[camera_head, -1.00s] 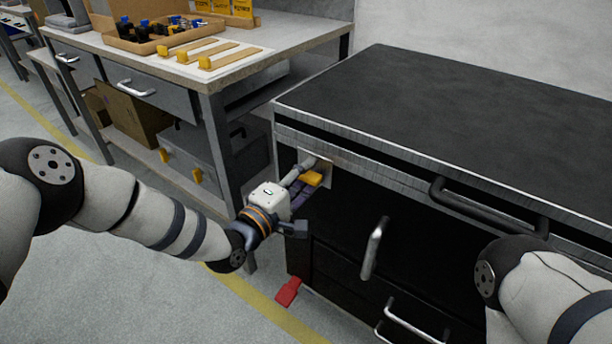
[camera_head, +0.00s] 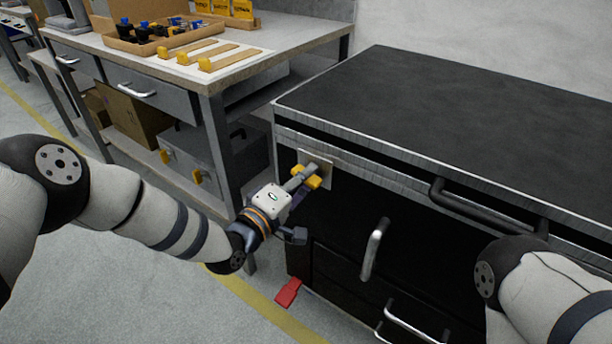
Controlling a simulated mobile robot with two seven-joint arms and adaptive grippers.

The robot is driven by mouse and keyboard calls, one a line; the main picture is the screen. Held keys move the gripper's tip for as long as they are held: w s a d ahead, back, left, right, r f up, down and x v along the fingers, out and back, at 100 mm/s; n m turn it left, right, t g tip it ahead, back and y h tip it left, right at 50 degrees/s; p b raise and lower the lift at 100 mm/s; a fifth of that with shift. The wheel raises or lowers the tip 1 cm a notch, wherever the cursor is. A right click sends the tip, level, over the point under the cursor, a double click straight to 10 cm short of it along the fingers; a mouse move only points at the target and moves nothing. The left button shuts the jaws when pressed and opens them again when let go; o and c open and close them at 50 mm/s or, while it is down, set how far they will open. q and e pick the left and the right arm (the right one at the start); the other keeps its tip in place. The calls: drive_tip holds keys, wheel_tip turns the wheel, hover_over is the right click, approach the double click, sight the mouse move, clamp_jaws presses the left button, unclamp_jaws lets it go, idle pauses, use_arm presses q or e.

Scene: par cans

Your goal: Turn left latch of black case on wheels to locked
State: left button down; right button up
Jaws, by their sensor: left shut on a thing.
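The black case on wheels (camera_head: 470,120) stands at the right, with a dark top and silver edging. Its left latch (camera_head: 314,183) is a yellow piece on a silver plate (camera_head: 325,167) near the case's front left corner. My left gripper (camera_head: 304,178) is at this latch and shut on it. Yellow shows on both sides of a finger, and the fingers hide the latch's middle. I cannot tell the latch's exact angle. My right gripper is out of view; only part of my right arm shows at the lower right.
A black handle (camera_head: 485,207) and silver handles (camera_head: 374,248) stick out from the case's front. A red pedal (camera_head: 288,292) is low at its left corner. A workbench (camera_head: 270,45) with tools stands at the left. The floor in front is clear.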

use_arm(q)
drive_tip(key=m, duration=0.3)
drive_tip(key=shift+m, duration=0.4)
drive_tip(key=m, duration=0.3)
drive_tip(key=shift+m+p, duration=0.3)
drive_tip(key=shift+p, duration=0.1)
drive_tip(key=m, duration=0.3)
drive_tip(key=shift+m+p, duration=0.6)
drive_tip(key=shift+m, duration=1.8)
drive_tip(key=c, duration=1.6)
unclamp_jaws()
